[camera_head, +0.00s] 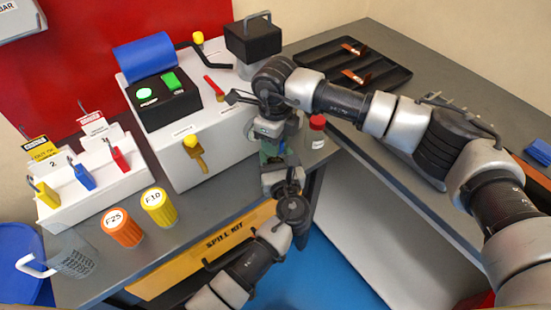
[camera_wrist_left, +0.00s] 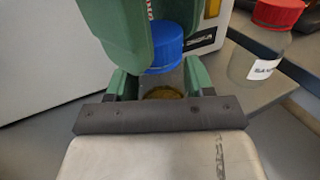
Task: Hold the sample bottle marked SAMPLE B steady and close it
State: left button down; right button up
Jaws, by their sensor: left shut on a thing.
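My left gripper (camera_head: 272,160) comes up from the bottom in the head view. In the left wrist view its green fingers (camera_wrist_left: 160,84) are shut on the sample bottle (camera_wrist_left: 165,93), whose round brownish top shows between them. No marking on this bottle can be read. A blue cap (camera_wrist_left: 165,52) is just above and beyond the bottle's top in that view, between the green fingers of my right gripper (camera_wrist_left: 135,35). My right gripper (camera_head: 270,132) comes down from above in the head view. The arms hide most of the bottle and cap there.
A red-capped bottle (camera_head: 317,130) stands close to the right of the grippers; it also shows in the wrist view (camera_wrist_left: 262,50). Behind are a white machine (camera_head: 195,130) and a black tray (camera_head: 385,75). Orange (camera_head: 122,228) and yellow (camera_head: 160,207) containers stand left.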

jog(key=m, duration=0.5)
jog(key=o, duration=1.1)
notch_tip(320, 180, up, 12)
jog(key=shift+r, duration=0.1)
pick_arm(q)
jog(key=shift+c, duration=1.7)
grip_release()
